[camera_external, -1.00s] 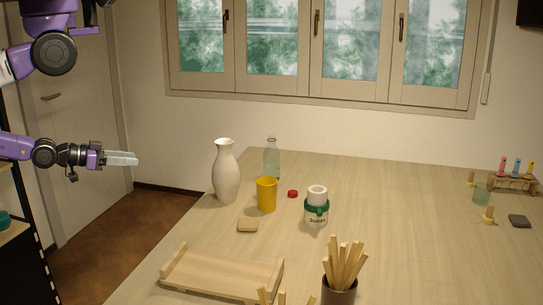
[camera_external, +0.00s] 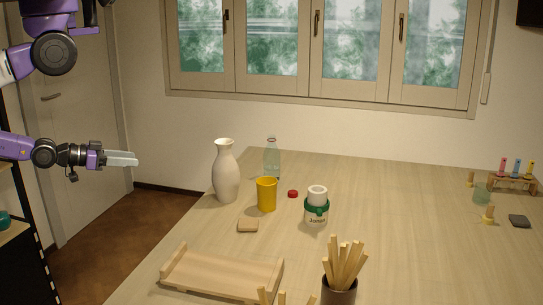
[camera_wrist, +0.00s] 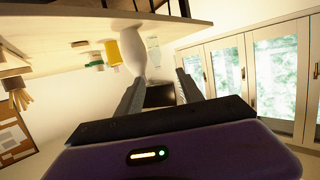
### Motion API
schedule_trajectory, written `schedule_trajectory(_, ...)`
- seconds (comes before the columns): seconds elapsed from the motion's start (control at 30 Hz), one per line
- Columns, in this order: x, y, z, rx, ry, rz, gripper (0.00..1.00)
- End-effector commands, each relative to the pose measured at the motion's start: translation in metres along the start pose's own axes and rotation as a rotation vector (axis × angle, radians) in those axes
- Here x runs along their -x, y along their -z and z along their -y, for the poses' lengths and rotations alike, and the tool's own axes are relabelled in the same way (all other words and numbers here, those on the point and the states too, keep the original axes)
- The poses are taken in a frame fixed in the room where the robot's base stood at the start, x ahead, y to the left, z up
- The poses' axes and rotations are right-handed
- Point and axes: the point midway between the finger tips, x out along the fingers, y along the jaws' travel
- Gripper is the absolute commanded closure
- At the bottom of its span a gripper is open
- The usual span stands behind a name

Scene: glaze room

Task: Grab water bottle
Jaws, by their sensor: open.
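The water bottle (camera_external: 272,160) is clear, pale blue-green glass and stands upright at the back of the table. It is behind and to the right of a white vase (camera_external: 226,172). In the wrist view the bottle (camera_wrist: 153,47) shows faintly beside the vase (camera_wrist: 130,55). My gripper (camera_external: 136,159) is left of the table, in the air, pointing right, apart from the bottle. In the wrist view its two fingers (camera_wrist: 159,88) are spread with nothing between them touching.
A yellow cup (camera_external: 266,195), red cap (camera_external: 293,194), white-and-green jar (camera_external: 316,209) and small wooden block (camera_external: 248,225) stand near the bottle. A wooden tray (camera_external: 222,276) and a pot of sticks (camera_external: 339,289) are at the front. The table's (camera_external: 410,220) middle right is clear.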

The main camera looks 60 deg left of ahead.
Motion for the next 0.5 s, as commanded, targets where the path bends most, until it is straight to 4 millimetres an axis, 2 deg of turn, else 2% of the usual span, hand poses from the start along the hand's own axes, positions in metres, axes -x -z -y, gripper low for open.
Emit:
schedule_trajectory(0.03,0.0000,0.0000,0.0000,0.000,0.000,0.000,0.44)
schedule_trajectory(0.13,0.0000,0.0000,0.0000,0.000,0.000,0.000,0.24)
schedule_trajectory(0.17,0.0000,0.0000,0.0000,0.000,0.000,0.000,0.22)
schedule_trajectory(0.5,-0.0038,-0.0018,0.0010,0.023,0.001,-0.002,0.22)
